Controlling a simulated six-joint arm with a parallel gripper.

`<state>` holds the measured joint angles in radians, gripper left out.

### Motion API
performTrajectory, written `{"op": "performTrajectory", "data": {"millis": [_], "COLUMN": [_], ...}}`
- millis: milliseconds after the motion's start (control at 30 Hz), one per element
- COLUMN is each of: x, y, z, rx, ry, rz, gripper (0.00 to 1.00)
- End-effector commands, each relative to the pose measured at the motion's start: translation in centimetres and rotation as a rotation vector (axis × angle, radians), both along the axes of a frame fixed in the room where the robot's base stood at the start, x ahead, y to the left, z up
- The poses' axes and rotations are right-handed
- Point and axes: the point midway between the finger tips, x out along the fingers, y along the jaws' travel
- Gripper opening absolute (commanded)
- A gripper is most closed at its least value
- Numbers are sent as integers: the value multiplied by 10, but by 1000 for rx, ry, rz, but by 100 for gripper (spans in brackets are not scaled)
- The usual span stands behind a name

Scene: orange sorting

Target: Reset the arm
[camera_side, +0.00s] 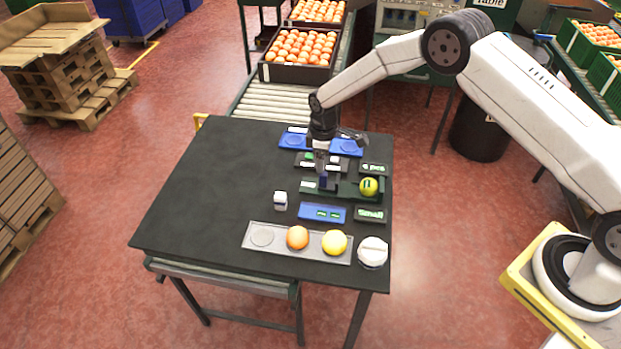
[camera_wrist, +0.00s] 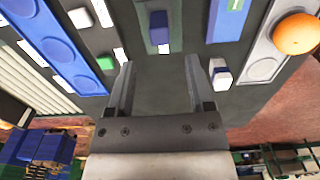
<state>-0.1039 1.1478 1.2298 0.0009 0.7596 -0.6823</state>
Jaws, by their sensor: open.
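My gripper (camera_side: 325,182) points down over the right part of the black table (camera_side: 200,190), near a dark green tray (camera_side: 346,191). In the wrist view its two fingers (camera_wrist: 158,85) are apart with nothing between them. A green-yellow fruit (camera_side: 369,187) sits at the right end of the dark green tray. An orange fruit (camera_side: 297,237) and a yellow fruit (camera_side: 334,242) sit on a grey tray (camera_side: 262,237) at the front, whose left recess is empty. The orange fruit also shows in the wrist view (camera_wrist: 296,34). The height of my gripper above the table is hard to tell.
A blue tray (camera_side: 349,148) lies at the back. A small white block (camera_side: 280,200), a blue plate (camera_side: 322,212), a "Small" label plate (camera_side: 370,214) and a round white object (camera_side: 372,252) lie nearby. The left half of the table is clear. Fruit crates (camera_side: 298,72) stand behind.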

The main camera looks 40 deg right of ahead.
Motion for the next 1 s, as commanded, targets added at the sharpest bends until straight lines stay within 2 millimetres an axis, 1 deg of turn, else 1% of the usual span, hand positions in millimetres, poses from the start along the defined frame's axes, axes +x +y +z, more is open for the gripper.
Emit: {"op": "performTrajectory", "data": {"millis": [33,200,533,667,767,867,1000], "x": [0,0,0,-2,-5,-11,-25], "y": [0,0,0,-1,-3,-6,-12], "z": [4,10,11,15,22,34,56], "rx": [1,0,0,1,2,3,6], "ry": [-1,0,0,-4,-10,-20,-38], "rz": [0,0,-1,-10,-29,-61,-125], "gripper": [68,68,68,68,68,68,68]}}
